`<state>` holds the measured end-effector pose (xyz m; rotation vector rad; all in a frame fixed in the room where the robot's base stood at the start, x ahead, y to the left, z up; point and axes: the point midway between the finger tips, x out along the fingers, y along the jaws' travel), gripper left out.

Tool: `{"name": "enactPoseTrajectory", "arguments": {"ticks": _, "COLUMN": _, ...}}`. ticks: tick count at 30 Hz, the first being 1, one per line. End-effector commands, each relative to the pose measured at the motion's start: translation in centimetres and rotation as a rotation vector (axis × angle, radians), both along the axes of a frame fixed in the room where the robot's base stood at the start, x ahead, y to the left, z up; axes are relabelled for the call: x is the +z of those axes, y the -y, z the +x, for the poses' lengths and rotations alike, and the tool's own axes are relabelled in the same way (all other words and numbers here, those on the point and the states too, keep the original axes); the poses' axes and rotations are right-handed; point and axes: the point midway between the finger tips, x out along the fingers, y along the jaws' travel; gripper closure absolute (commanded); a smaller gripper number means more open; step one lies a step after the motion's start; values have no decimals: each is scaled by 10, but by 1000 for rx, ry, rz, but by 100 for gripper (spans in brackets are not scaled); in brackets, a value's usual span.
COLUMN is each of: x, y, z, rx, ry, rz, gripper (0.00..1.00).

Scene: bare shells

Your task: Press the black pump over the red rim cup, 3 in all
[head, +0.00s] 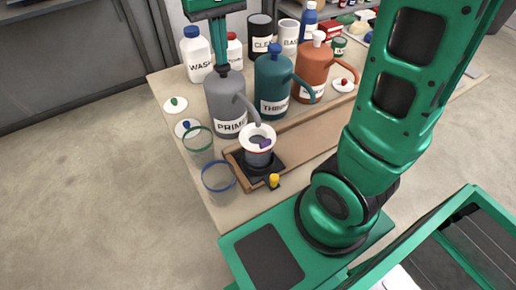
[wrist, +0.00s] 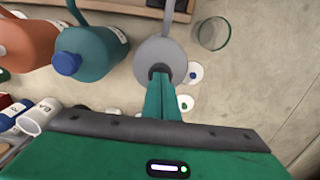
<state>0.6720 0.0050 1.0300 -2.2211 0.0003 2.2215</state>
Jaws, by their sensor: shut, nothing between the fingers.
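The black pump (head: 222,71) tops the grey bottle (head: 225,105), labelled PRIME, in the head view. My gripper (head: 221,62) is shut and points straight down, its fingertips at the pump's top. In the wrist view my fingertips (wrist: 158,78) meet the black pump (wrist: 158,69) on the grey bottle (wrist: 155,48); whether they press it I cannot tell. The grey spout reaches over a cup (head: 257,157) with a wide pale top and a faint reddish rim, standing on a black base. Something purple shows in its mouth. Its inside is mostly hidden.
A teal bottle (head: 272,85) with a blue pump and an orange bottle (head: 312,68) with a white pump stand to the right. Glasses with a green rim (head: 199,146) and a blue rim (head: 219,183) stand at the near left. A small yellow-topped item (head: 274,181) is near the tray.

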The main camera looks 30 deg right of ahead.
Motion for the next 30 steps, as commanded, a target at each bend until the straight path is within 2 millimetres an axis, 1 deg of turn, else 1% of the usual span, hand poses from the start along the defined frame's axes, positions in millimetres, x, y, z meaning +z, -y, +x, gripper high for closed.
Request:
{"name": "enactPoseTrajectory", "arguments": {"ticks": 10, "x": -11, "y": 0, "z": -1, "rx": 0, "ry": -3, "rz": 0, "gripper": 100}}
{"name": "enactPoseTrajectory", "arguments": {"ticks": 17, "x": -11, "y": 0, "z": -1, "rx": 0, "ry": -3, "rz": 0, "gripper": 100}}
{"name": "enactPoseTrajectory", "arguments": {"ticks": 23, "x": -6, "y": 0, "z": 0, "rx": 0, "ry": -2, "rz": 0, "gripper": 100}}
{"name": "enactPoseTrajectory", "arguments": {"ticks": 30, "x": 6, "y": 0, "z": 0, "rx": 0, "ry": -2, "rz": 0, "gripper": 100}}
